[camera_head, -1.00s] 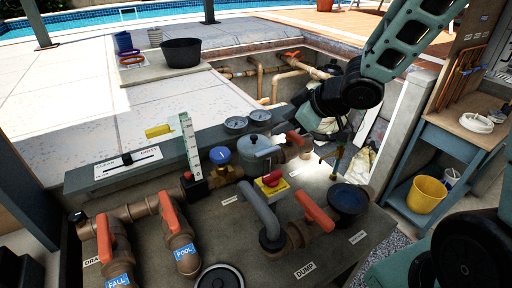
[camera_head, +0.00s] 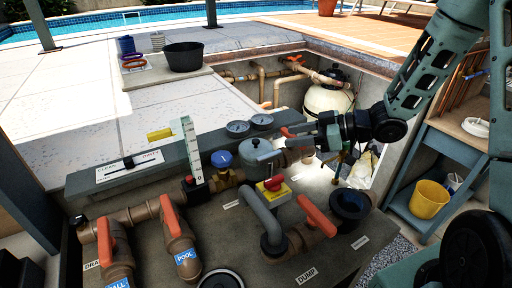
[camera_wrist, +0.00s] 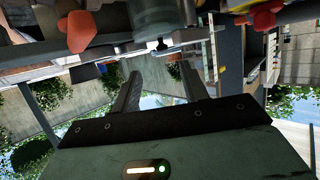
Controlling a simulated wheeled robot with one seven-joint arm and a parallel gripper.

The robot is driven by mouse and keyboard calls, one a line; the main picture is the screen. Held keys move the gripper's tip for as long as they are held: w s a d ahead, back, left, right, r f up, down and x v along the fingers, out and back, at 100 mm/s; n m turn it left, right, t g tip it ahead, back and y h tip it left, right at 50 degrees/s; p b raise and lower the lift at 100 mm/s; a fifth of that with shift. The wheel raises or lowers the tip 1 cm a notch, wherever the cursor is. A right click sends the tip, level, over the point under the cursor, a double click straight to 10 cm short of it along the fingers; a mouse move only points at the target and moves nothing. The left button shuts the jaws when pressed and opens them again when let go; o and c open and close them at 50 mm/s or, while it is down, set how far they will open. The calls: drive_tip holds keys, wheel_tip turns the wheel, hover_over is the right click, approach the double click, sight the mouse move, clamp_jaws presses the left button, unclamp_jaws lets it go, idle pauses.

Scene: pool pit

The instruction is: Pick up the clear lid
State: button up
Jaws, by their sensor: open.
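I cannot surely pick out the clear lid. A round dark disc with a pale rim (camera_head: 221,279) at the front edge of the head view may be it, cut off by the frame. My gripper (camera_head: 290,145) is open and points left, close to the grey lidded pot (camera_head: 260,157) on the bench; I cannot tell whether they touch. In the wrist view my two fingers (camera_wrist: 158,88) stand apart with nothing held between them. A grey round body (camera_wrist: 158,18) shows beyond the fingertips there.
The bench carries orange-handled valves (camera_head: 320,216), a red-and-yellow switch (camera_head: 273,187), a blue-capped fitting (camera_head: 222,160) and a dark blue cup-shaped opening (camera_head: 350,203). A yellow bucket (camera_head: 429,199) sits on the shelf at right.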

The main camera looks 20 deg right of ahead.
sight(264, 148)
drive_tip(key=p+x, duration=0.2)
drive_tip(key=x, duration=0.6)
drive_tip(key=shift+s+a+r, duration=0.1)
drive_tip(key=shift+a, duration=0.2)
drive_tip(key=shift+w+a+f, duration=0.2)
drive_tip(key=shift+w+a, duration=0.05)
clamp_jaws()
